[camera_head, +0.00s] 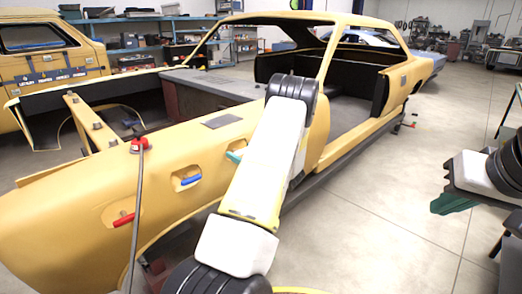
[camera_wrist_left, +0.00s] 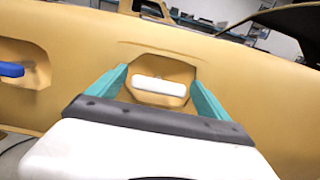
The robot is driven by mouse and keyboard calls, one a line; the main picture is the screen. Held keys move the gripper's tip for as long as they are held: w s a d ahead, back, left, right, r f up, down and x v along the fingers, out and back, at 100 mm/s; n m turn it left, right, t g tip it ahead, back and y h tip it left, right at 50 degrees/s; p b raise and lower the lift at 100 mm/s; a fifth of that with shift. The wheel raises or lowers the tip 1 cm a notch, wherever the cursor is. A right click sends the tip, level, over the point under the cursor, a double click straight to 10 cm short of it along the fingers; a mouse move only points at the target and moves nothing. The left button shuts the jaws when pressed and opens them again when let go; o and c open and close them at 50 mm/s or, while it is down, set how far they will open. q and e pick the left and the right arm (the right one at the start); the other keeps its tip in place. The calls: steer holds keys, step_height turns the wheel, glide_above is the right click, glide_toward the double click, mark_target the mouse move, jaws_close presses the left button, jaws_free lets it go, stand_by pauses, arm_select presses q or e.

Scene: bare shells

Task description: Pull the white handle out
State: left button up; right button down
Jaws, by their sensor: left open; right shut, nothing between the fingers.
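The white handle (camera_wrist_left: 159,87) is a short horizontal bar in a recess of the yellow car panel (camera_wrist_left: 240,75), seen in the left wrist view. My left gripper (camera_wrist_left: 159,78) is open, with one teal finger on each side of the handle and gaps between. I cannot tell how deep the fingertips reach. My right gripper (camera_head: 452,203) is shut and empty over the floor at the right, away from the car.
A blue handle (camera_head: 190,181) and a red handle (camera_head: 124,219) sit in similar recesses further left on the panel. A grey rod (camera_head: 136,215) with a red top leans against the panel.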

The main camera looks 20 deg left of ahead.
arm_select(q)
steer(key=shift+a, duration=0.15)
jaws_close()
steer(key=shift+s+d+r, duration=0.15)
steer(key=shift+s+d, duration=0.05)
steer(key=shift+d, duration=0.4)
steer(key=shift+s+d+r, duration=0.15)
steer(key=shift+s+d, duration=0.05)
steer(key=shift+d, duration=0.35)
jaws_free()
